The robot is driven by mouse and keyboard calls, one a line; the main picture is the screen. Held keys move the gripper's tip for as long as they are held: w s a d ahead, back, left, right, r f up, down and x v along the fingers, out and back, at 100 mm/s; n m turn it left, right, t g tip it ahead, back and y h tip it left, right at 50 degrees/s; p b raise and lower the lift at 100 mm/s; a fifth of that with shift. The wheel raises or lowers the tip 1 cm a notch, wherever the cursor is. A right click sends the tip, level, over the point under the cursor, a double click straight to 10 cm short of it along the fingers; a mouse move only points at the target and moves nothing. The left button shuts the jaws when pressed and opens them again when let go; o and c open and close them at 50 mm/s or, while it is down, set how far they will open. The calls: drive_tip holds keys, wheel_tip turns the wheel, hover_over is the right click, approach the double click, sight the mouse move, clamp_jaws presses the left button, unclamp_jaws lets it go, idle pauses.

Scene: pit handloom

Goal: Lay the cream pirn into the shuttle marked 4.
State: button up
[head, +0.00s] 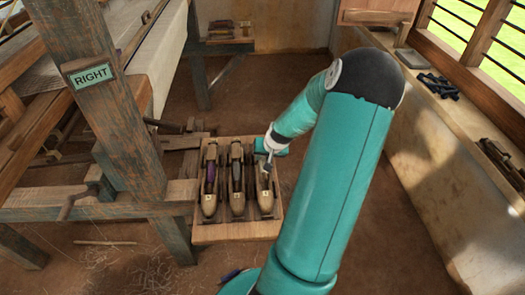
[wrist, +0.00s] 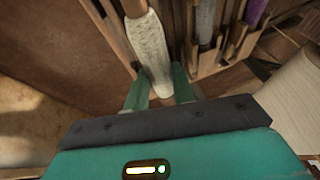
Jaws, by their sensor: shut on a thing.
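My gripper (wrist: 160,90) is shut on the cream pirn (wrist: 150,50), which lies between its two fingers in the wrist view. In the head view my gripper (head: 267,158) is over the far half of the rightmost shuttle (head: 266,204). That shuttle bears a small pale tag whose number is too small to read surely. The pirn's wooden end points away at the top of the wrist view. I cannot tell whether the pirn touches the shuttle or hangs just above it. My arm and gripper hide part of the shuttle's far end.
The wooden board (head: 238,231) also carries a middle shuttle (head: 237,200) with a dark grey pirn and a left shuttle (head: 209,203) with a purple one. A loom post (head: 110,110) with a RIGHT sign stands left. A ledge (head: 450,135) runs along the right wall.

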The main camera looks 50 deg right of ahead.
drive_tip(key=shift+f, duration=2.5)
drive_tip(key=o, duration=1.1)
drive_tip(key=shift+c, duration=0.2)
drive_tip(key=shift+r, duration=4)
drive_tip(key=shift+w, duration=0.1)
